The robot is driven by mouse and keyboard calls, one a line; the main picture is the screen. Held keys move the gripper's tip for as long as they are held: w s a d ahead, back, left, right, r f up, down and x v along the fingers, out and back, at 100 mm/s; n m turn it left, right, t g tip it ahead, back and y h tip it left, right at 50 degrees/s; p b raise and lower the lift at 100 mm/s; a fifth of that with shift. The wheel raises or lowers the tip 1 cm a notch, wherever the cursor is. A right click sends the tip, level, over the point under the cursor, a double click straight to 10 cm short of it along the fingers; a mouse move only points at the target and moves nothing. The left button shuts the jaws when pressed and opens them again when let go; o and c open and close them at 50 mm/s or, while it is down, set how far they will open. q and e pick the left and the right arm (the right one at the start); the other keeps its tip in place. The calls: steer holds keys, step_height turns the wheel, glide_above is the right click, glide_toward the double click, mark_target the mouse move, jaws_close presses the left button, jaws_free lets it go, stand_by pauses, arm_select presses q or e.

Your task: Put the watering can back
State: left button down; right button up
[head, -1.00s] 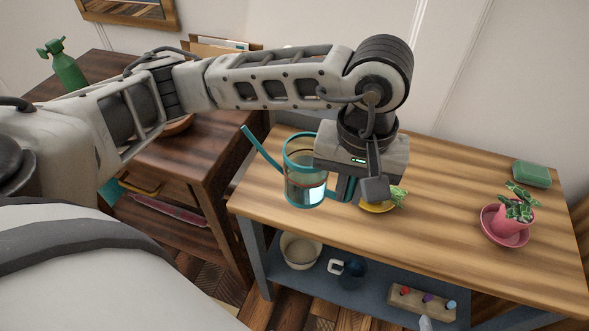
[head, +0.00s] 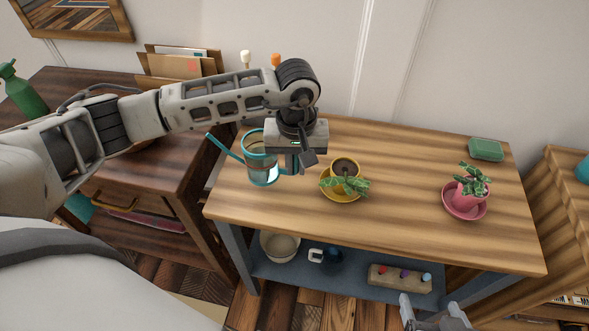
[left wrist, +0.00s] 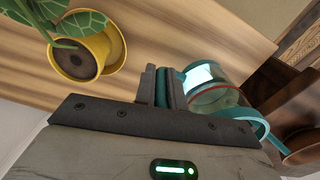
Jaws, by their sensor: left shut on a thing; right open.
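The watering can (head: 262,172) has a clear body with teal rim, spout and handle; its spout points left in the head view. My left gripper (head: 299,164) is shut on its teal handle, on the can's right side. The left wrist view also shows the can (left wrist: 218,97) beside my fingers (left wrist: 162,88). The can is over the left end of the wooden table (head: 400,220); I cannot tell whether its base touches the top. My right gripper (head: 432,312) is open and empty low in the head view, in front of the table.
A yellow pot with a plant (head: 345,185) stands just right of my left gripper. A pink potted plant (head: 468,192) and a green block (head: 486,149) are farther right. The lower shelf (head: 350,283) holds a bowl, a mug and a pegged block. A dark desk (head: 180,190) stands left.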

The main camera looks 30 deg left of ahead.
arm_select(q)
steer(key=shift+w+a+f, duration=0.1)
steer(key=shift+w+f, duration=0.05)
steer(key=shift+f, duration=0.05)
step_height(320, 180, down, 3)
steer(key=shift+w+a+p, duration=0.1)
steer(key=shift+a+p, duration=0.05)
steer(key=shift+p, duration=0.3)
steer(key=shift+f, duration=0.2)
steer(key=shift+f+b, duration=0.25)
steer(key=shift+b, duration=0.05)
steer(key=c, duration=1.6)
jaws_free()
steer(key=shift+r, duration=0.1)
steer(key=shift+o, duration=0.6)
steer(key=shift+r, duration=0.1)
